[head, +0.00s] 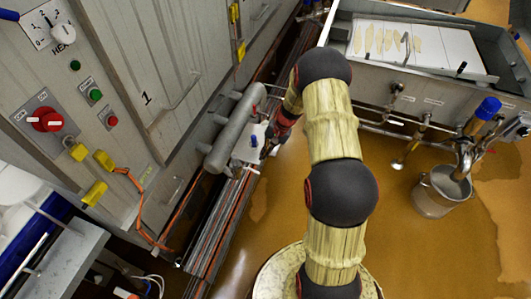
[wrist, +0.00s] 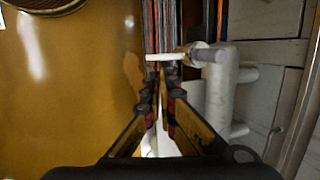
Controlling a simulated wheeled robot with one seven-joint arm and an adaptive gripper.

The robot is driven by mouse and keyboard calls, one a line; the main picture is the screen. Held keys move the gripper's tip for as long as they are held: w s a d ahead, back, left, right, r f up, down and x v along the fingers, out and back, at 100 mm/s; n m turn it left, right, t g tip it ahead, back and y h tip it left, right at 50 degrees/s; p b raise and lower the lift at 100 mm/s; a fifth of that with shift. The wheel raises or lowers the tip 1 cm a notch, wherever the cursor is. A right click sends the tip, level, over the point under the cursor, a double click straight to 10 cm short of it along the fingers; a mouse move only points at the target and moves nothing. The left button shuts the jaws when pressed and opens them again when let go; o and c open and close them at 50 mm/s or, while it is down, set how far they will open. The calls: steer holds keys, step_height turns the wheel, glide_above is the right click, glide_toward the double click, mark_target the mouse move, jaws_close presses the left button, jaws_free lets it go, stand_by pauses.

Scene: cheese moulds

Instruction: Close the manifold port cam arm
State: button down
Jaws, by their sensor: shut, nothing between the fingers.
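The grey cylindrical manifold (head: 233,128) lies along the cabinet's side in the head view, with short stubs on it. It also stands right of my fingers in the wrist view (wrist: 220,88). There a side port (wrist: 208,55) carries a brass-coloured collar, and a thin pale bar, seemingly the cam arm (wrist: 165,57), sticks out leftward from it. My gripper (wrist: 163,72) is shut and empty, its tips just below the bar in the picture; I cannot tell whether they touch it. In the head view, my arm partly hides the gripper beside the manifold.
A control cabinet (head: 150,70) with knobs and buttons stands left. Pipes and cables (head: 222,225) run along its foot. A steel vat (head: 430,45) with valves is at upper right, and a bucket (head: 437,195) stands below it. The brown wet floor (head: 420,245) has free room.

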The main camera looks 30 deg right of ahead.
steer(key=b+x, duration=0.2)
steer(key=x, duration=0.7)
steer(key=shift+s+d+f+b, duration=0.15)
steer(key=shift+s+f+b, duration=0.1)
steer(key=shift+f+b, duration=0.4)
stand_by(0.4)
step_height(320, 180, down, 8)
steer(key=b, duration=0.5)
steer(key=shift+w+a+r, duration=0.2)
steer(key=shift+w+a, duration=0.1)
steer(key=shift+w, duration=0.1)
stand_by(0.7)
steer(key=shift+r, duration=0.1)
stand_by(0.4)
